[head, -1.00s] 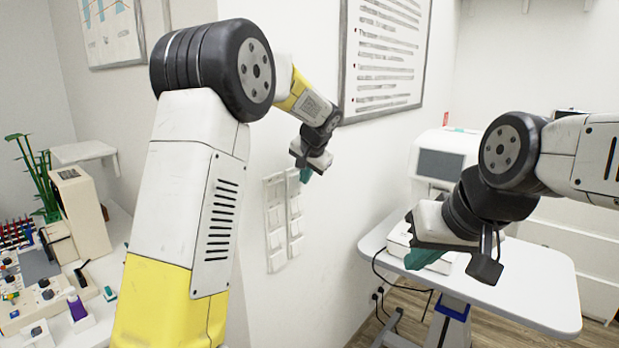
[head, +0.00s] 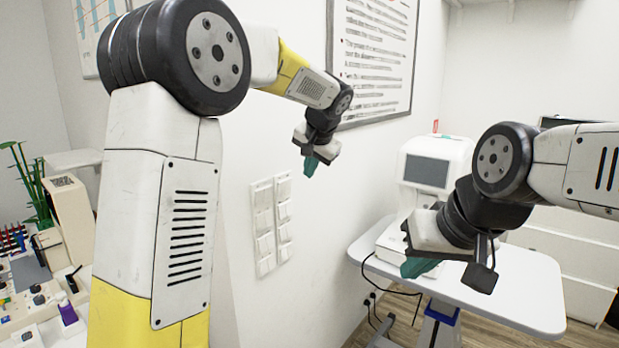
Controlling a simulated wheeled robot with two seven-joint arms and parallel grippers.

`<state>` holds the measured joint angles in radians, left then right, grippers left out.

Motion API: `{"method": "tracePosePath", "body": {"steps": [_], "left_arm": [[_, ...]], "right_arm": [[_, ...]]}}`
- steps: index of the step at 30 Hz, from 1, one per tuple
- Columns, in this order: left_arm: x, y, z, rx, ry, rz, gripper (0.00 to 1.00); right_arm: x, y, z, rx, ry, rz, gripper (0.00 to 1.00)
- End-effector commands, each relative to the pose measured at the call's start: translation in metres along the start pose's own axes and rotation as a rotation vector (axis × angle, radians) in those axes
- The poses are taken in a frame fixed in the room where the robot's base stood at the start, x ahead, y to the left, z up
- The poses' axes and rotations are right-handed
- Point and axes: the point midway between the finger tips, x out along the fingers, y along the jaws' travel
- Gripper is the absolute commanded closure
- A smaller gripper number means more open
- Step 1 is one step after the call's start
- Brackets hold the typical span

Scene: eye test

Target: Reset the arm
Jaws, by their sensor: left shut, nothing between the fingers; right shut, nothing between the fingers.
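My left arm rises large on the left side of the head view and bends over to the right. My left gripper (head: 310,165) hangs in front of the white wall with its greenish fingertips pointing down, shut and empty. My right arm comes in from the right edge. My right gripper (head: 418,266) shows in front of the white table, shut and empty, with greenish fingertips pointing down and left. Neither gripper is seen touching anything.
A white wheeled table (head: 520,300) stands at the right with a white device with a dark screen (head: 427,171) on it. White wall switch panels (head: 272,225) are below my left gripper. A framed chart (head: 378,60) hangs on the wall. A cluttered desk with a purple bottle (head: 67,312) is at left.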

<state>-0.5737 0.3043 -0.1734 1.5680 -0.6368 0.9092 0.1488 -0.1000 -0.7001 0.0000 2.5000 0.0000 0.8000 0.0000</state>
Motion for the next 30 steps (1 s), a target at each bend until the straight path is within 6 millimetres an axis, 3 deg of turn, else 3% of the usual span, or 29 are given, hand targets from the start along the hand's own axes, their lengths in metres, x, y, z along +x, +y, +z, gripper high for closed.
{"method": "tracePosePath", "body": {"steps": [4,14,17,20,22,26,30], "left_arm": [[-0.009,0.001,0.000,0.000,0.000,0.000,1.00],[-0.010,0.001,0.001,-0.001,-0.001,0.000,1.00],[-0.014,-0.003,0.008,-0.015,-0.002,0.011,1.00],[-0.025,-0.013,0.034,-0.059,-0.008,0.048,1.00],[-0.037,-0.019,0.063,-0.109,-0.011,0.090,1.00],[-0.065,-0.023,0.129,-0.215,-0.014,0.178,1.00],[-0.093,-0.011,0.196,-0.326,-0.005,0.260,1.00]], "right_arm": [[0.000,0.000,0.000,0.000,0.000,0.000,1.00],[0.000,0.000,0.000,0.000,0.000,0.000,1.00],[0.000,0.000,0.000,0.000,0.000,0.000,1.00],[0.000,0.000,0.000,0.000,0.000,0.000,1.00],[0.000,0.000,0.000,0.000,0.000,0.000,1.00],[0.000,0.000,0.000,0.000,0.000,0.000,1.00],[0.000,0.000,0.000,0.000,0.000,0.000,1.00]]}}
